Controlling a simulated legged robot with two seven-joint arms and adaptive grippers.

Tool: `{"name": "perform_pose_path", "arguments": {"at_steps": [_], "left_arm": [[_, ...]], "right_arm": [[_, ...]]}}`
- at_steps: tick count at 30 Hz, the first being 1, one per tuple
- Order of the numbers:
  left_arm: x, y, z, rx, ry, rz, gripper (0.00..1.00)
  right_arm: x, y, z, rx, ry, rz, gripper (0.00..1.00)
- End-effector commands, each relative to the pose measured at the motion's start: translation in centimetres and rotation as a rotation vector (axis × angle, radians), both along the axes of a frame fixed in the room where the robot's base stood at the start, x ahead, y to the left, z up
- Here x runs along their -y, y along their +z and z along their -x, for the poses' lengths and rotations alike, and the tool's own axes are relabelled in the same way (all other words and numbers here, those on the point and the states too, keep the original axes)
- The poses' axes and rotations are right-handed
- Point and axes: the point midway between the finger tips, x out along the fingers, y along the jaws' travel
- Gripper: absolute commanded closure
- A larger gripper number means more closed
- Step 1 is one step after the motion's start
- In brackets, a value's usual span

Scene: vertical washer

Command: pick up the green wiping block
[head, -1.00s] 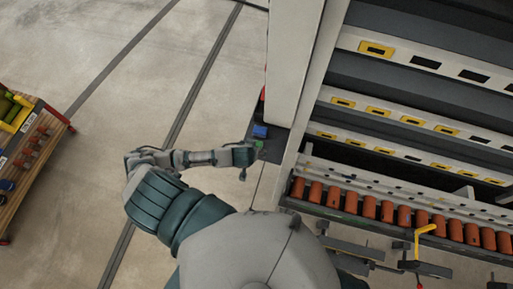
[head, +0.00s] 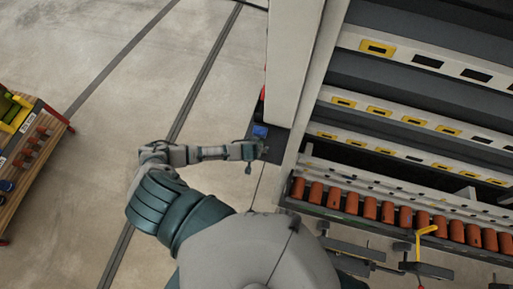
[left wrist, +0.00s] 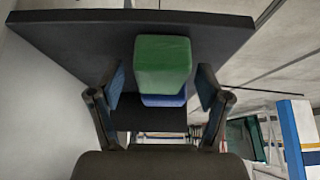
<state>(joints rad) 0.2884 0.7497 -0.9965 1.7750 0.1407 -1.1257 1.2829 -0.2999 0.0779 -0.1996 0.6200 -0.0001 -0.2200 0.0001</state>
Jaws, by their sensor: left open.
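The green wiping block (left wrist: 163,62) rests on a dark shelf (left wrist: 75,35) in the left wrist view, with a blue block (left wrist: 163,100) right beside it. My left gripper (left wrist: 161,82) is open, one finger on each side of the green block, with a visible gap to each finger. In the head view my left gripper (head: 260,149) is over the shelf and hides the green block. The blue block (head: 260,131) shows just beyond it.
A tall pale cabinet post (head: 292,65) stands just right of the shelf. A rack with orange rollers (head: 387,211) lies further right. A wooden cart (head: 30,165) with tools stands at the far left. The floor between is clear.

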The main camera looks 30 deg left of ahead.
Motion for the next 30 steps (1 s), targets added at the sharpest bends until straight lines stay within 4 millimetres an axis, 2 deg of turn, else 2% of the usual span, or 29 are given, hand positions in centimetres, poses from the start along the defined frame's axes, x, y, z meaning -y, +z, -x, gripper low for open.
{"name": "perform_pose_path", "arguments": {"at_steps": [2,9,11,12,22,30], "left_arm": [[0.0,0.0,0.0,0.0,0.0,0.0,0.23],[0.0,0.0,0.0,-0.001,0.0,0.0,0.83],[0.0,0.0,0.0,-0.001,0.0,0.0,0.86],[0.0,0.0,0.0,-0.001,0.0,0.0,0.91],[0.0,0.6,0.0,0.0,0.001,0.0,0.91],[0.2,3.8,0.2,0.0,0.0,0.004,0.91]], "right_arm": [[0.0,0.0,0.0,0.0,0.0,0.0,1.0],[0.0,0.0,0.0,0.0,0.001,0.0,1.0],[0.0,0.0,0.0,0.0,0.001,0.0,1.0],[0.1,0.0,0.0,0.0,0.001,0.001,1.0],[0.2,0.0,0.0,0.0,0.002,0.003,1.0],[0.3,0.1,0.0,0.0,0.002,0.003,1.0]]}}
